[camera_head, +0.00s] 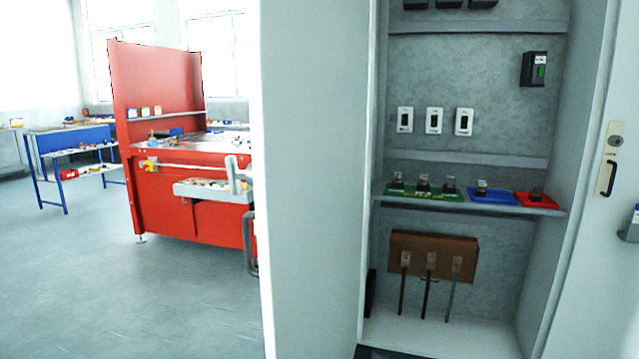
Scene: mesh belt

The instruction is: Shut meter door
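A tall pale grey cabinet stands open before me, its shelves in view. A pale door panel (312,180) stands along its left side, with a dark bar handle (250,243) at the panel's left edge. At the right is another pale panel (596,262) with a round lock (615,141) and a dark handle (606,178). I cannot tell which panel is the meter door. Inside hang white switch-like units (434,121) and a black meter-like box (533,69) with a green patch. Neither of my grippers is in view.
A cabinet shelf (545,211) holds green, blue and red trays with small parts. Tools hang from a brown block (432,250) below. A red workbench (190,210) and a blue-legged table (55,165) stand at the left. The grey floor (100,300) in front of them is clear.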

